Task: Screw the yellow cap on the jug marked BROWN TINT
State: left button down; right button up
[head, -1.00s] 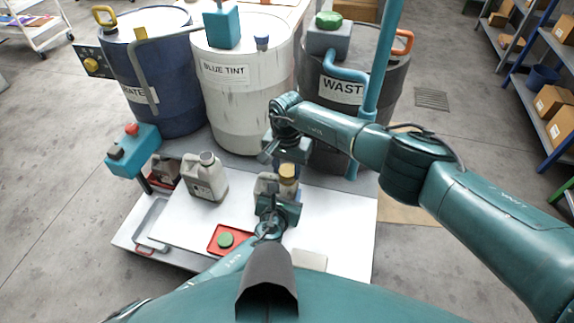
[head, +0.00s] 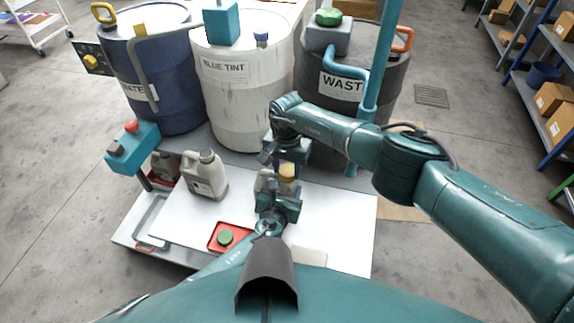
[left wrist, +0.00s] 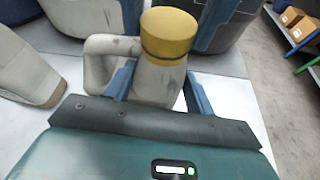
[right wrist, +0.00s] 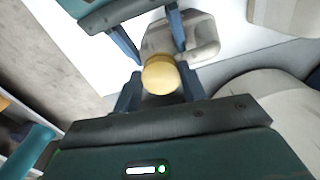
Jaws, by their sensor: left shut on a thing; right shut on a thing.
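The yellow cap (head: 287,169) sits at the top of the neck of a grey-beige jug (head: 263,184). In the left wrist view the cap (left wrist: 168,36) looks level on the jug (left wrist: 153,82), whose handle is at the left. My left gripper (left wrist: 159,92) is shut on this jug from the near side. My right gripper (right wrist: 160,91) reaches down from above and is shut on the cap (right wrist: 160,75). In the head view my right gripper partly hides the area behind the cap. No label on the held jug is readable, so its marking cannot be told.
A red tray (head: 212,247) holding a green cap (head: 225,237) lies on the white top. Large drums, one marked BLUE TINT (head: 238,110), stand close behind.

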jog(key=m, duration=0.6)
jog(key=shift+w+a+m, duration=0.15)
jog(key=shift+m, duration=0.15)
jog(key=m, duration=0.4)
jog(key=shift+w+m, duration=0.1)
jog(key=shift+m, duration=0.2)
jog(key=m, duration=0.4)
jog(key=shift+w+m, duration=0.1)
jog(key=shift+m, duration=0.2)
jog(key=m, duration=0.4)
jog(key=shift+w+m, duration=0.1)
jog(key=shift+m, duration=0.3)
pick_arm(q)
jog(key=shift+a, duration=0.1)
pick_arm(e)
jog(key=m, duration=0.4)
jog(key=shift+m, duration=0.3)
pick_arm(q)
jog(key=shift+f, duration=0.1)
pick_arm(e)
jog(key=m, duration=0.6)
jog(key=shift+d, duration=0.3)
jog(key=m, duration=0.6)
jog(key=shift+d+f+m, duration=0.1)
jog(key=shift+m, duration=0.2)
jog(key=m, duration=0.4)
jog(key=shift+m, duration=0.4)
jog(key=o, duration=1)
